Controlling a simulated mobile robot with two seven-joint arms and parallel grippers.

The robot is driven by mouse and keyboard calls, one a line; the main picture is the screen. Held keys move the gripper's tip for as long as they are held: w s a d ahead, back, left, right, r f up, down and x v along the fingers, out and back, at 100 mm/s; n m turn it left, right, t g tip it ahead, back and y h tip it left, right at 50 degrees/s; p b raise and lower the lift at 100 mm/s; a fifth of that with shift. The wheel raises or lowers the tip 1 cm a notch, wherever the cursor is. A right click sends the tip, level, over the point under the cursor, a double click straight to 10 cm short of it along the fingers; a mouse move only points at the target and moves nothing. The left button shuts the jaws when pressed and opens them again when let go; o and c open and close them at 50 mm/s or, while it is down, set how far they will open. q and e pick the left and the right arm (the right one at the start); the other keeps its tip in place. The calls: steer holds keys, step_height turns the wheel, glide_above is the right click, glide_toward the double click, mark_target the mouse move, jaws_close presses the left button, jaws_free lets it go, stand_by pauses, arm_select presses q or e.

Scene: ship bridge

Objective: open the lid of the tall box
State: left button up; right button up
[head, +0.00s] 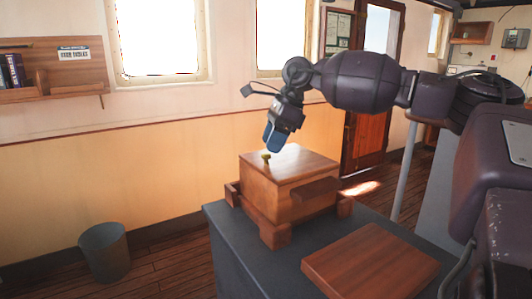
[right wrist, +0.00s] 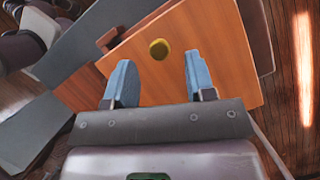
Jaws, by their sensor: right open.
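The tall wooden box (head: 285,194) stands on a grey cabinet top, held among dark wooden corner blocks. Its lid (head: 303,162) looks closed and has a small brass knob (head: 266,157) near its left edge. My right gripper (head: 273,140) is just above the lid, close to the knob. In the right wrist view, the two blue fingers of the right gripper (right wrist: 157,82) are apart with nothing between them. The knob (right wrist: 159,49) lies beyond the fingertips, roughly between their lines and nearer the left finger. My left gripper is in neither view.
A flat wooden board or low box (head: 370,263) lies on the grey cabinet top (head: 240,239), in front and to the right of the tall box. A grey bin (head: 105,252) stands on the floor at left. A wall shelf (head: 52,69) holds books.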

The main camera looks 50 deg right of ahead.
steer(key=shift+x, duration=1.3)
steer(key=shift+s, duration=0.1)
jaws_close()
